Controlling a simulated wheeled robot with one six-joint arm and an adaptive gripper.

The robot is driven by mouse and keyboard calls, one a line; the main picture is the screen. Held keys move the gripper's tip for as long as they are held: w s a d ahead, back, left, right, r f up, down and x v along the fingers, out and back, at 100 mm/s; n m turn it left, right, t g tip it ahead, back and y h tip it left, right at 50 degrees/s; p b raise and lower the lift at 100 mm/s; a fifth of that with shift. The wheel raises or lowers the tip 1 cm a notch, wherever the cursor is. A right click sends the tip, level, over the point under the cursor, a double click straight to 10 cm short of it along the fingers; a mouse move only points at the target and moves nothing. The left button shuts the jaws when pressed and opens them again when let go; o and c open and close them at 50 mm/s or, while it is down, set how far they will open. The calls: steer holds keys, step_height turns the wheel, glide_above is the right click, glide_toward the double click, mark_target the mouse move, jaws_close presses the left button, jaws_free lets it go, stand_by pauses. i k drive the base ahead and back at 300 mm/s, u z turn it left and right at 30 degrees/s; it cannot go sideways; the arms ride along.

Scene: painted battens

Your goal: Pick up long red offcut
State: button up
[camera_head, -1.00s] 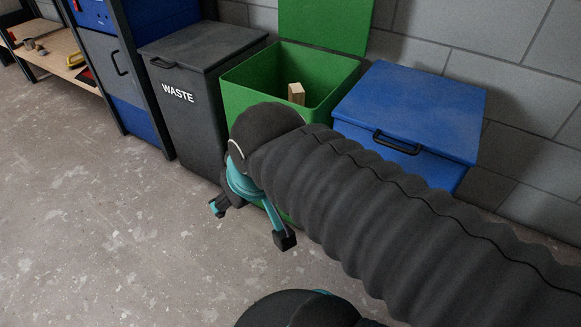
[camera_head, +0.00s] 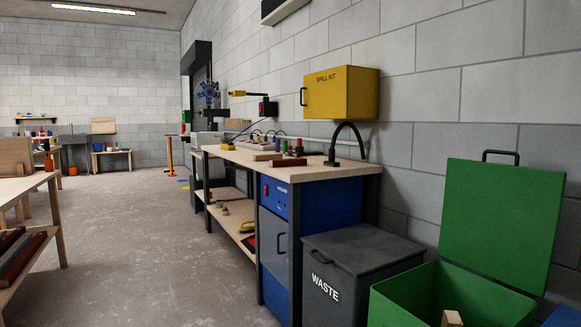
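A dark red flat piece (camera_head: 289,162) lies on the wooden top of the workbench (camera_head: 330,172), near its front edge. It may be the long red offcut, but it is too small to be sure. Long dark red pieces (camera_head: 24,258) also lie on the lower shelf of the table at the left edge. My gripper is out of view.
A grey waste bin (camera_head: 365,255) and an open green bin (camera_head: 400,290) with a wooden block (camera_head: 452,318) stand at right. A yellow spill kit box (camera_head: 340,92) hangs on the wall. Clear concrete floor (camera_head: 150,220) runs between the left table (camera_head: 25,188) and the workbench.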

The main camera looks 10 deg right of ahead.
mark_target(297, 162)
steer(key=u, duration=0.4)
steer(key=i, duration=2.1)
steer(key=u, duration=0.25)
